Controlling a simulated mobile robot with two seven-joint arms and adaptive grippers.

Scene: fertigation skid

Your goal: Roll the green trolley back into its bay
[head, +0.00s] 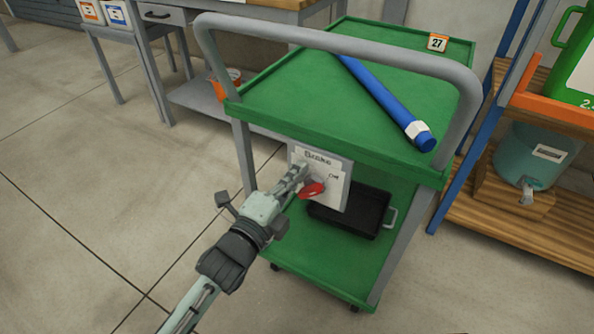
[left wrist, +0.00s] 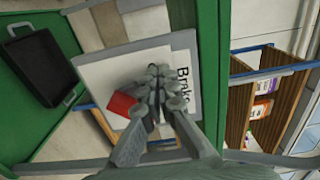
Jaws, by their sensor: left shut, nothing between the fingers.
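The green trolley (head: 290,78) stands in the middle of the head view, with a grey push handle (head: 340,44) along its near side. A white brake plate (head: 335,184) marked "Brake" hangs on its near side, with a red lever (head: 312,190); the lever also shows in the left wrist view (left wrist: 122,104). My left gripper (head: 303,172) is shut, with its fingertips in front of the plate, close beside the red lever. I cannot tell whether they touch it. In the left wrist view the fingers (left wrist: 158,85) cover part of the plate. My right gripper is not in view.
A blue tube (head: 385,98) and a "27" tag (head: 437,42) are on the trolley's top. A black tray (head: 350,212) sits on its lower shelf. A wooden shelf rack (head: 530,225) stands close at right, a grey bench (head: 245,14) behind. Floor at left is clear.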

